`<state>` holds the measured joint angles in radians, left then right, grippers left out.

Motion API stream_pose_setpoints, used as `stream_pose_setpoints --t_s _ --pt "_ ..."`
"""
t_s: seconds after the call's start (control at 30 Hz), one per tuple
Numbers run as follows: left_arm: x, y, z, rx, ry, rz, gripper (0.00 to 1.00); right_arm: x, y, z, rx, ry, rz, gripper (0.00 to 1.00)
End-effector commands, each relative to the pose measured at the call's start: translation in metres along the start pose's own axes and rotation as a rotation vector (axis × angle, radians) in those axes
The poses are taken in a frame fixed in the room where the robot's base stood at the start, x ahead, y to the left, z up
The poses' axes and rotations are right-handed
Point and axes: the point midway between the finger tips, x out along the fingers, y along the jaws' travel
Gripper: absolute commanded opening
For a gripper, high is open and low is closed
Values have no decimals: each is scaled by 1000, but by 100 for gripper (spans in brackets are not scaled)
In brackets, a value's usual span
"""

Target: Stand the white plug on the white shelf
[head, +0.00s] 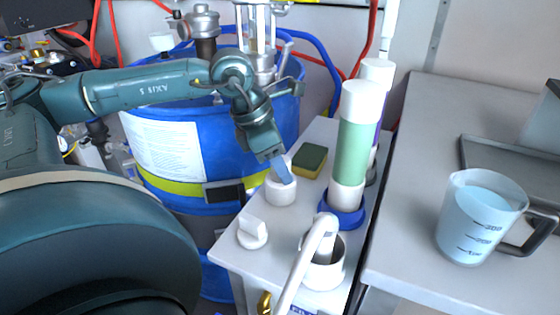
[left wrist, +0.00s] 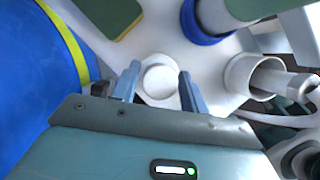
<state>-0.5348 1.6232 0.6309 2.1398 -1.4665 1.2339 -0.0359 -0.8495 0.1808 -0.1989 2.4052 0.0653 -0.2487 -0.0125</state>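A short white cylinder (head: 281,192) stands on the white shelf (head: 225,255). A low white round piece with an upright tab (head: 252,232) sits nearer the shelf's front left edge. I cannot tell for sure which of these is the plug. My left gripper (head: 281,170) is right at the cylinder's top, one blue finger hiding part of it. In the left wrist view my left gripper (left wrist: 156,88) is open, with a white round top (left wrist: 159,81) between its fingers and apparent gaps on both sides. My right gripper is not in view.
A green-and-yellow sponge (head: 310,160), a tall green tube (head: 355,135) in a blue ring, and a white cup (head: 325,272) with a white pipe crowd the shelf. A blue drum (head: 165,160) stands left. A jug of blue liquid (head: 478,220) is on the right counter.

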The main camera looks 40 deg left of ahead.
Motion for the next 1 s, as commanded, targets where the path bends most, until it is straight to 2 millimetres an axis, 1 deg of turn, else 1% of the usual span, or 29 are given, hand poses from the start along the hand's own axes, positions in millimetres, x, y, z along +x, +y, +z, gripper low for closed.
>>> stream_pose_setpoints --t_s 0.03,0.13,0.33,0.47,0.57,0.63,0.8,0.9,1.0 --pt "0 0 0 0 0 0 48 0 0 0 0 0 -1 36" --pt "0 0 0 0 1 0 55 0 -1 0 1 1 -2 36" --pt "0 0 0 0 1 0 55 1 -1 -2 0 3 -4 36" --pt "-6 0 2 -1 -1 0 55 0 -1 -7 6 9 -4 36" --pt "-21 1 3 -1 -6 2 55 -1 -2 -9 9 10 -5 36" --pt "-36 1 3 -1 -8 3 55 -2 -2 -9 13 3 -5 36" --pt "-74 0 3 0 -7 3 55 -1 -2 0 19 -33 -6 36" --pt "-93 0 2 0 -6 2 55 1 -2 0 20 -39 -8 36" --pt "-108 0 2 1 -3 3 55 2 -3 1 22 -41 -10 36"
